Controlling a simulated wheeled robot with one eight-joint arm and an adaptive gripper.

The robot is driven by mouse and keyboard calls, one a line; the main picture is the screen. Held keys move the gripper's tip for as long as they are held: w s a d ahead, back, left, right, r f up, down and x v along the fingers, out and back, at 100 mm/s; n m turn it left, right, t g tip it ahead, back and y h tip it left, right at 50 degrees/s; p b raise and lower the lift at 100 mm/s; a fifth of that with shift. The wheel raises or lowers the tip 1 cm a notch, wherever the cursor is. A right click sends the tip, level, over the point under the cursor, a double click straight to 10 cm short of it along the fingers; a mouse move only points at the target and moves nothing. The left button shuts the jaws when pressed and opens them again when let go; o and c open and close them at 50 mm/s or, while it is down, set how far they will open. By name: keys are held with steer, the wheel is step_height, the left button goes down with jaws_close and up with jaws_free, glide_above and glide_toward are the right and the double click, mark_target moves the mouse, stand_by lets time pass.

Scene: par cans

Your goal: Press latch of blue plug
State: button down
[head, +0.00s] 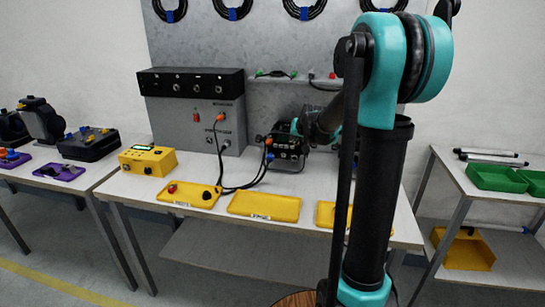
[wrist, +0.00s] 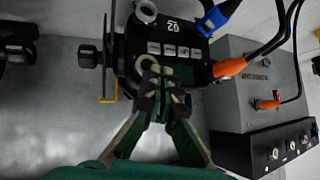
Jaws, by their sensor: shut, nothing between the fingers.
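The blue plug (wrist: 216,18) sits at the upper right corner of a black fixture box (wrist: 190,28) marked 62, with a black cable leaving it upward in the wrist view. Its latch is too small to make out. An orange plug (wrist: 230,67) is on the same side of the box. My gripper (wrist: 160,68) is shut and empty, its fingertips over the box's panel, left of and below the blue plug, apart from it. I cannot tell whether the fingertips touch the panel. In the head view the box (head: 287,157) stands on the table, my arm reaching over it.
A grey power unit (head: 205,115) with another orange plug (head: 219,117) stands left of the box. Black cables loop across the table between them. Yellow trays (head: 264,206) line the front edge. A yellow device (head: 147,160) stands at the left.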

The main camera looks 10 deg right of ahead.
mark_target(275, 155)
steer(key=w+a+f, duration=0.2)
steer(key=a+f, duration=0.3)
steer(key=f, duration=0.1)
steer(key=shift+a, duration=0.4)
steer(key=shift+f, duration=0.15)
stand_by(1.3)
steer(key=shift+a+f, duration=0.25)
steer(key=shift+a, duration=0.05)
steer(key=shift+w+a+f, duration=0.1)
steer(key=shift+a+f, duration=0.15)
stand_by(0.8)
steer(key=shift+d, duration=0.1)
steer(key=shift+s+d+r, duration=0.2)
steer(key=shift+d+r, duration=0.25)
steer(key=shift+r, duration=0.1)
stand_by(0.3)
steer(key=shift+s+d+r, duration=0.25)
steer(key=shift+d+r, duration=0.6)
steer(key=shift+r, duration=0.05)
steer(key=shift+s+d+r, duration=0.25)
steer(key=shift+d+r, duration=0.6)
steer(key=shift+r, duration=0.05)
